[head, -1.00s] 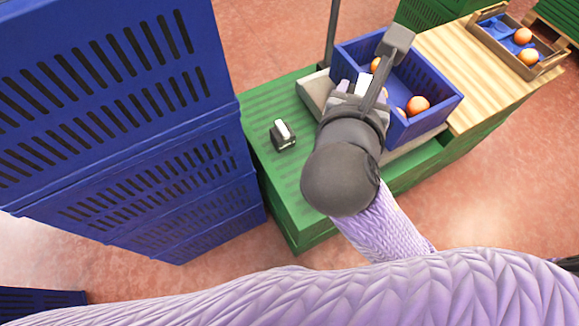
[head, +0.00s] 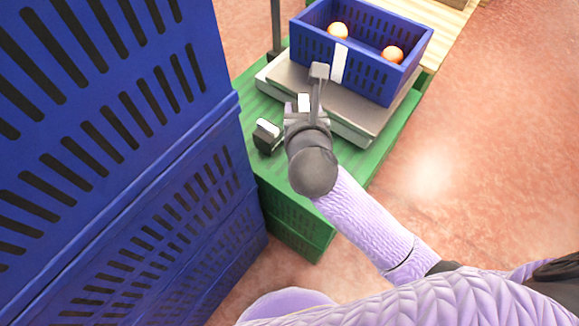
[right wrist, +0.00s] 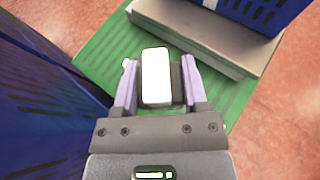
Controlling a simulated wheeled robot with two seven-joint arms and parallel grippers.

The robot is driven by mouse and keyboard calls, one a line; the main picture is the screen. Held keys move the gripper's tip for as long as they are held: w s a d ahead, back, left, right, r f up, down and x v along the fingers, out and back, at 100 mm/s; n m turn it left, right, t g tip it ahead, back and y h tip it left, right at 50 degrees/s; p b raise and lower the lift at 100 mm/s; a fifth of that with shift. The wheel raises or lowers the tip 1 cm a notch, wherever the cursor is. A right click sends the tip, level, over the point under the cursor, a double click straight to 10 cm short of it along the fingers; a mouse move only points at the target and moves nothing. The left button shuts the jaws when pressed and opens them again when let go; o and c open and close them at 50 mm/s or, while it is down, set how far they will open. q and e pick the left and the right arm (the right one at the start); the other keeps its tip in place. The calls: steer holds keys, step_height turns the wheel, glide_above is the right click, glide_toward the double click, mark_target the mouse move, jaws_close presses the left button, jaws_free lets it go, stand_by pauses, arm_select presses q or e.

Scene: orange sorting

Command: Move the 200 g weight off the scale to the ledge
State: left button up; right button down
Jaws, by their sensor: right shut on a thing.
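My right gripper (head: 305,103) is shut on a white-topped block, which I take for the 200 g weight (right wrist: 156,77). Both lilac fingers flank the block in the right wrist view, with the gripper (right wrist: 160,88) over green slats. The scale (head: 349,122) is a grey platform beyond the gripper, on the green crate top (head: 248,98), and carries a blue crate. The bare green strip on the near left side of the scale looks like the ledge. I cannot tell whether the weight touches it. My left gripper is not in view.
The blue crate (head: 388,82) on the scale holds oranges (head: 393,55) and has a white label. A black unit with a white face (head: 267,135) stands on the green top, left of my gripper. Tall stacked blue crates (head: 120,190) rise close at the left. A dark post (head: 276,28) stands behind.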

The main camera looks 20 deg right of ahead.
steer(key=shift+n+y, duration=0.6)
steer(key=shift+y, duration=0.1)
steer(key=f+b, duration=0.4)
steer(key=f, duration=0.3)
steer(key=w+f+b, duration=0.1)
steer(key=f+b, duration=0.3)
steer(key=f, duration=0.3)
steer(key=w+f+b, duration=0.1)
steer(key=f+b, duration=0.4)
steer(key=f, duration=0.2)
steer(key=shift+w+d+f, duration=0.25)
steer(key=shift+d+f, duration=0.1)
steer(key=shift+f, duration=0.05)
steer(key=shift+r+p, duration=0.35)
steer(key=shift+r, duration=0.1)
steer(key=c, duration=0.6)
jaws_free()
steer(key=shift+f, duration=0.2)
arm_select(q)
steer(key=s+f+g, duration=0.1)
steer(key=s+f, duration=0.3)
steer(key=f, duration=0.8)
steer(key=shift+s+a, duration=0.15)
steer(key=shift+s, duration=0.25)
arm_select(e)
steer(key=o, duration=0.5)
